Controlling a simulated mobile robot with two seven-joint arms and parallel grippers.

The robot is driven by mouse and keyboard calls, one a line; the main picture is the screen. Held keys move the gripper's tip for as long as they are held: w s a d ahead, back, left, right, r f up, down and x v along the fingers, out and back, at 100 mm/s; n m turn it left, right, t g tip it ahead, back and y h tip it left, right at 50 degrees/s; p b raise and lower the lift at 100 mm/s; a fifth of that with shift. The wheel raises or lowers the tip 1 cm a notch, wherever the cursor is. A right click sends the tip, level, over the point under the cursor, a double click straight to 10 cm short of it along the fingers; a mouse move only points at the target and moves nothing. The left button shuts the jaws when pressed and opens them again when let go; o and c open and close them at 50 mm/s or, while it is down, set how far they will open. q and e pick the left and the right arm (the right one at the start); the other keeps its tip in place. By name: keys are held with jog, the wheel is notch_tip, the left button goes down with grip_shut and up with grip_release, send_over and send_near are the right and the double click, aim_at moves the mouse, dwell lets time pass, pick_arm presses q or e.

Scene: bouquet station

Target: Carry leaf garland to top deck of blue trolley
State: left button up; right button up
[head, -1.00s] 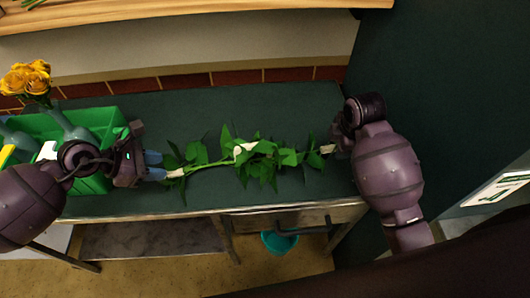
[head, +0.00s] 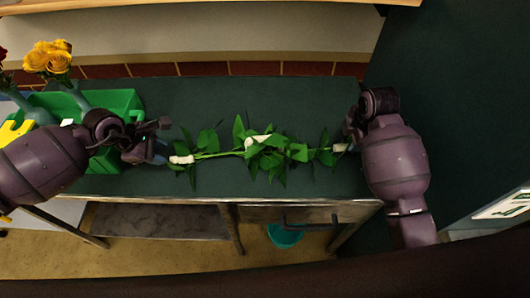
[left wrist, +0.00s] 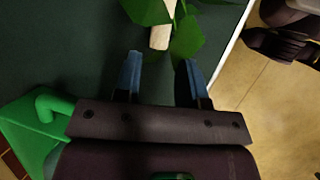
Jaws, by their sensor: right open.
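The leaf garland (head: 268,155) lies lengthwise on the dark green tabletop, with green leaves along its stem and a pale wrapped piece at each end. My left gripper (head: 164,153) is at its left end. In the left wrist view the blue fingers (left wrist: 158,75) are apart, with the pale end (left wrist: 162,37) just beyond the tips and nothing gripped between them. My right gripper (head: 346,146) is open at the pale right end; its fingers are mostly hidden by the wrist. I cannot make out the blue trolley.
A green crate (head: 125,100) stands on the table behind my left arm, near vases with yellow roses (head: 50,57). A teal bucket (head: 285,236) sits on the floor under the table. A dark panel stands close on the right. The tabletop behind the garland is clear.

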aim_at(173, 159)
pick_arm(q)
jog(key=x, duration=0.7)
jog(key=shift+f, duration=0.15)
pick_arm(e)
jog(key=f, duration=0.2)
jog(key=w+f, duration=0.1)
jog(key=f, duration=0.4)
jog(key=shift+w, duration=0.25)
pick_arm(q)
jog(key=c, duration=0.7)
pick_arm(e)
jog(key=c, duration=0.7)
grip_shut()
